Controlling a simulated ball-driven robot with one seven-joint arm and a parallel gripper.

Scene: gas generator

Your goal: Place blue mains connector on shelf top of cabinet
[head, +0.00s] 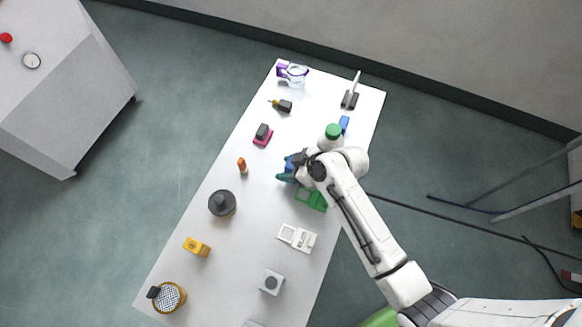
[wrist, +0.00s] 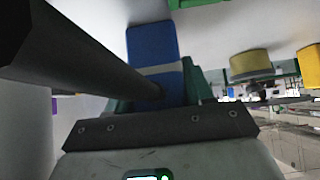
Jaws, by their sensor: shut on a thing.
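My gripper (head: 287,171) is over the middle of the white table, reaching in from the right. It is shut on a blue block, taken as the blue mains connector (head: 288,163). In the wrist view the blue block (wrist: 152,45) has a pale band across it and a dark teal part around its near end. Part of it is hidden by a dark bar. A second small blue item (head: 344,122) lies near the table's right edge, beside a green-capped white bottle (head: 332,140). A grey cabinet (head: 75,95) stands at the upper left, apart from the table.
The white table (head: 262,205) carries several items. A green part (head: 312,199) and a white frame (head: 298,238) lie near my arm. A dark round knob (head: 222,203) and an orange piece (head: 242,166) lie to the left. Clear floor (head: 180,110) separates table and cabinet.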

